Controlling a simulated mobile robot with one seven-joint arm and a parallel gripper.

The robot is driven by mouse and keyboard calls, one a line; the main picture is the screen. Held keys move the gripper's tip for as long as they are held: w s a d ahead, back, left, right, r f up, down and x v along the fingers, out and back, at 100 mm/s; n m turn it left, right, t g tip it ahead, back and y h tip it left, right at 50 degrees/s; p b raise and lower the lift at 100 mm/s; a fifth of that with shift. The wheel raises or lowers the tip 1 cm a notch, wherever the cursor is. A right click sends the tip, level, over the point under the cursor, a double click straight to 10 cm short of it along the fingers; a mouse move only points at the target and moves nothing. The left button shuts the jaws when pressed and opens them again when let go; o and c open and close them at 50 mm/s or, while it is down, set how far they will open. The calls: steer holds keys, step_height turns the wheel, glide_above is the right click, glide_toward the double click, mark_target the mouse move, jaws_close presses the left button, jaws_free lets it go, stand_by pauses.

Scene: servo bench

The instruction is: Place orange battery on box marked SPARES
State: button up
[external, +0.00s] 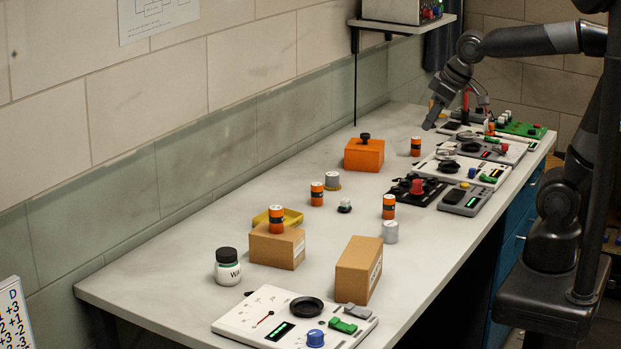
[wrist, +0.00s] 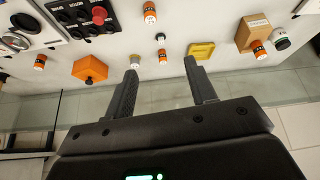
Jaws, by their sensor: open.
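Several orange batteries with dark bands stand upright on the bench: one (external: 317,194) left of centre, one (external: 388,206) by a grey cylinder, one (external: 415,146) farther back. Another battery (external: 276,219) stands on top of a cardboard box (external: 279,250); this battery (wrist: 260,50) and box (wrist: 252,30) also show in the wrist view. A second cardboard box (external: 357,272) stands nearer, its top bare. I cannot read SPARES on either box. My gripper (external: 433,117) is open and empty at the far end of the bench; its fingers (wrist: 161,80) are apart in the wrist view.
An orange box with a black knob (external: 364,154), a yellow tray (external: 290,216) and a white jar (external: 228,267) stand on the bench. Instrument panels (external: 465,170) line the right edge. A wall runs along the left. The bench between is partly clear.

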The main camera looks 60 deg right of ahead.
steer(key=s+d+f+m, duration=0.1)
steer(key=s+d+f, duration=0.2)
steer(key=s, duration=0.6)
steer(key=shift+s+d+f+m, duration=0.25)
steer(key=shift+d+f+m, duration=0.15)
steer(key=shift+d, duration=0.8)
